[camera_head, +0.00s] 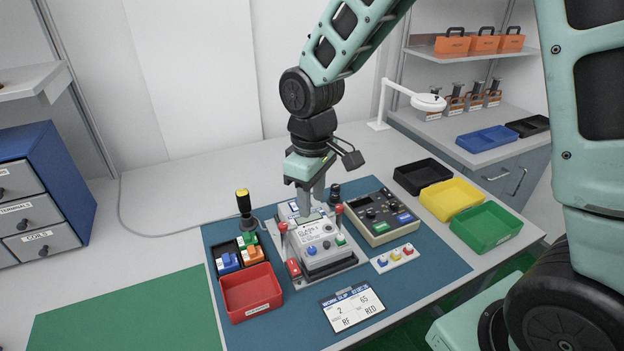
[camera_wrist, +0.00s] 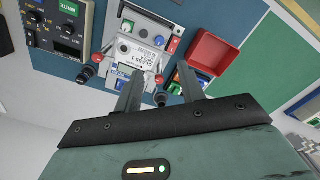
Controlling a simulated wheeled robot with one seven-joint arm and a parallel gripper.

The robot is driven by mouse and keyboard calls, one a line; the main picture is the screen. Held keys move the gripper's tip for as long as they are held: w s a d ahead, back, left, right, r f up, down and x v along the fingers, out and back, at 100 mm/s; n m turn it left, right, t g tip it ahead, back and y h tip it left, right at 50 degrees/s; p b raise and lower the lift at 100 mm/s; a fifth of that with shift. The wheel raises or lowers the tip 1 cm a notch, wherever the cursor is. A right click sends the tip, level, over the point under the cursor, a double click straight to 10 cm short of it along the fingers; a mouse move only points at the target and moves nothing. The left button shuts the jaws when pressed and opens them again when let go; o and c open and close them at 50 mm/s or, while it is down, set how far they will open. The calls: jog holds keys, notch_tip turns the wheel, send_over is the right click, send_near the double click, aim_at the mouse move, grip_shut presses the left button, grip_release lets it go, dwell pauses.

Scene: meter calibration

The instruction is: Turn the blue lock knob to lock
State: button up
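The grey meter unit (camera_head: 318,240) sits in a fixture at the middle of the blue mat, with a red-topped lever on each side. A small blue knob (camera_head: 312,250) is on its front face, beside a grey and a green one. My gripper (camera_head: 308,208) points down over the unit's back part, behind the knob. In the wrist view my gripper's fingers (camera_wrist: 156,76) are spread with nothing between them; the gripper is open.
A red tray (camera_head: 251,291) and a black sorter with coloured pieces lie left of the unit. A grey-green control box (camera_head: 376,213) and a button strip (camera_head: 394,257) are on the right. A label card (camera_head: 352,308) lies in front. A black-yellow post (camera_head: 244,208) stands behind left.

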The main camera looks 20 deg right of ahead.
jog(key=shift+r, duration=2)
